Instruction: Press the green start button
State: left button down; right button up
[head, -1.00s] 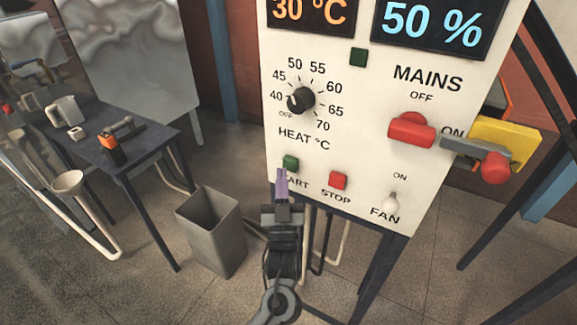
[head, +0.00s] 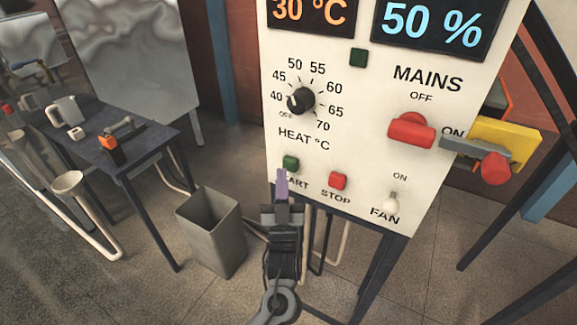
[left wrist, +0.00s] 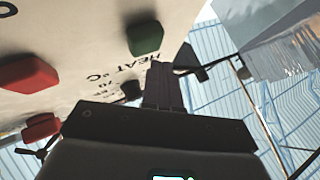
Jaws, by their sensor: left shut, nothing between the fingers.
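The green start button (head: 290,163) is at the lower left of the white control panel, above the START label. It also shows in the left wrist view (left wrist: 144,36). My left gripper (head: 282,174) is shut and empty, its fingers pointing up just below the button and covering the first letters of START. In the left wrist view the shut fingers (left wrist: 160,80) lie below the button, with a visible gap in the picture. I cannot tell how far the tips are from the panel face. My right gripper is not in view.
The red stop button (head: 338,180) is just right of the start button. The heat knob (head: 301,100) is above, the fan switch (head: 390,202) and red mains handle (head: 411,131) to the right. A grey bin (head: 212,231) stands on the floor at left, near a dark table (head: 150,146).

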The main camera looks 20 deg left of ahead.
pick_arm(q)
jog(key=shift+w+d+b, duration=0.2)
jog(key=shift+w+b, duration=0.2)
jog(key=shift+w, duration=0.6)
dwell(1.4)
jog(key=shift+s, duration=0.15)
jog(key=shift+s+a+p, duration=0.2)
jog(key=shift+s+p, duration=0.5)
jog(key=shift+s, duration=0.15)
jog(key=s+p, duration=0.1)
jog(key=s, duration=0.1)
jog(key=s+a+p, duration=0.1)
jog(key=s+p, duration=0.1)
jog(key=s, duration=0.1)
dwell(0.5)
jog(key=shift+w, duration=0.1)
dwell(0.5)
